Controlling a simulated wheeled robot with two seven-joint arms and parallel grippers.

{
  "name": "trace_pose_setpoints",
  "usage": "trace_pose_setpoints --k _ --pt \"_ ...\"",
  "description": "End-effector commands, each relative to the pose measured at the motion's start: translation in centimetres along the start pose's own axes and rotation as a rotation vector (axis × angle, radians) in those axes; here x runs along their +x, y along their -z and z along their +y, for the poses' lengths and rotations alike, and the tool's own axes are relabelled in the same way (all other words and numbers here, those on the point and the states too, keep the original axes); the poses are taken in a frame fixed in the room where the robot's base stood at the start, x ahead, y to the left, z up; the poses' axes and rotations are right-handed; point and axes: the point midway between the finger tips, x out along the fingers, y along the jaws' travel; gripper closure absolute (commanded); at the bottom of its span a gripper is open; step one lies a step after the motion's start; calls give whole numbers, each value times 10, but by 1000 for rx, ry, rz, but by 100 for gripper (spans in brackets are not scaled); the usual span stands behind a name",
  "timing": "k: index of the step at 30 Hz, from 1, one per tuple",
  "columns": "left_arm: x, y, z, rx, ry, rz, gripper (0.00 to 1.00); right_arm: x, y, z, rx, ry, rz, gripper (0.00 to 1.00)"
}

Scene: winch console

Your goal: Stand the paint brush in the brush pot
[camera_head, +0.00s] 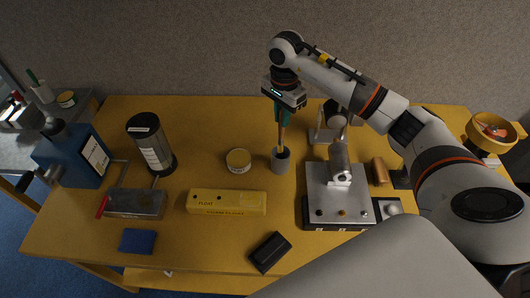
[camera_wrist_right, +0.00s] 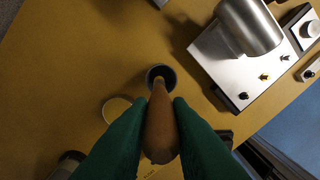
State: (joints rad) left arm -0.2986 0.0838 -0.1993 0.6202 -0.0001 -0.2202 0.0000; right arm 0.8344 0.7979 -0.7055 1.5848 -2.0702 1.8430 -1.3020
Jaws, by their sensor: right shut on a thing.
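My right gripper (camera_head: 282,112), with green fingers, is shut on the paint brush (camera_head: 282,133) and holds it roughly upright over the brush pot. The brush's wooden body (camera_wrist_right: 160,128) also shows between the fingers in the right wrist view. The brush pot (camera_head: 280,164) is a small grey cup standing on the yellow table; its dark mouth shows in the right wrist view (camera_wrist_right: 161,70). The brush's lower end lines up with the pot's mouth in both views. I cannot tell how far it is inside. My left gripper is not in view.
A winch console (camera_head: 338,205) stands right of the pot. The table behind the pot is clear.

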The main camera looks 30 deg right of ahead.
Motion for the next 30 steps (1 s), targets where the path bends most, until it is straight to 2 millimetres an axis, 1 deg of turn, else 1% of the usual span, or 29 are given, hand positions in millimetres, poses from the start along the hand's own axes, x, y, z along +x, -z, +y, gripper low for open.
trace_pose_setpoints --k 1,6,11,18,21,26,30 --pt "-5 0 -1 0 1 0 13 9 0 -2 3 8 2 100" --pt "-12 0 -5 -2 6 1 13 38 0 -1 0 5 1 100" --pt "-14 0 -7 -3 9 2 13 50 0 0 -1 3 0 100" --pt "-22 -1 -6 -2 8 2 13 80 1 0 -3 4 1 100" --pt "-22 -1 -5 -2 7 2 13 85 0 0 -3 1 0 100" --pt "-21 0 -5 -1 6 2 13 85 0 0 -3 1 -1 100" --pt "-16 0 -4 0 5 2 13 89 0 0 -4 1 -2 100"
